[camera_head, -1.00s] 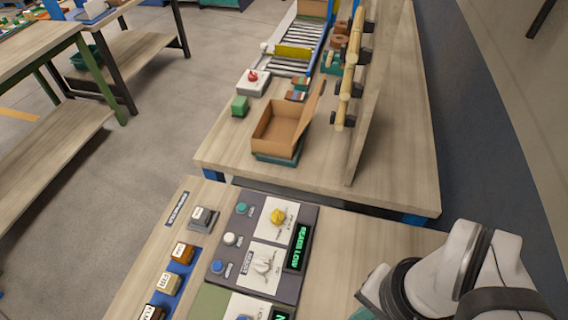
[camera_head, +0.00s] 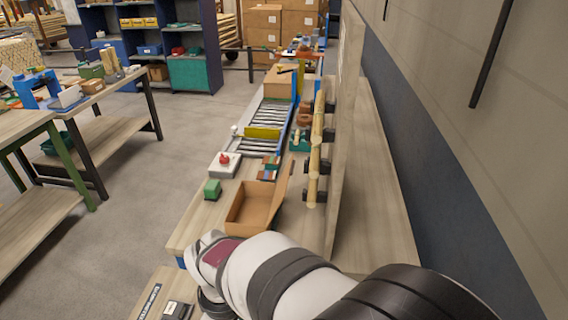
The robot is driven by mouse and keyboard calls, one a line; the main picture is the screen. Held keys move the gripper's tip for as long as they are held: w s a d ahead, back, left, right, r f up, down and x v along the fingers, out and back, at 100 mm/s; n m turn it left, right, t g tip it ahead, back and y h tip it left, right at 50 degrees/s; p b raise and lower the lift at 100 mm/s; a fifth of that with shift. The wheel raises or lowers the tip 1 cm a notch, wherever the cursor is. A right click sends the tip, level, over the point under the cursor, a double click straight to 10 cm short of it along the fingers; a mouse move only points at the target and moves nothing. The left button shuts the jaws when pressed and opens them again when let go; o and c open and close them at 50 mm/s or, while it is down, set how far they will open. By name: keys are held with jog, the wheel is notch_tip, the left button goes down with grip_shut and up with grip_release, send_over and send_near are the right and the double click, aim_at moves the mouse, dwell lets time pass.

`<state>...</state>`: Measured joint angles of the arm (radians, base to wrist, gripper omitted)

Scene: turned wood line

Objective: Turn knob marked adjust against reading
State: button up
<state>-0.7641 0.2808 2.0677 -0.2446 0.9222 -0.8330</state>
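The panel with the knobs is out of sight now; my own white and black arm crosses the lower middle and right of the view, over the near bench. Only a corner of the near bench (camera_head: 148,291) shows at the bottom left, with a dark label strip (camera_head: 149,301) and a grey-black block (camera_head: 178,309) on it. No knob and no reading can be seen. My gripper is not in view.
An upright board with wooden rods (camera_head: 316,150) stands on the right.

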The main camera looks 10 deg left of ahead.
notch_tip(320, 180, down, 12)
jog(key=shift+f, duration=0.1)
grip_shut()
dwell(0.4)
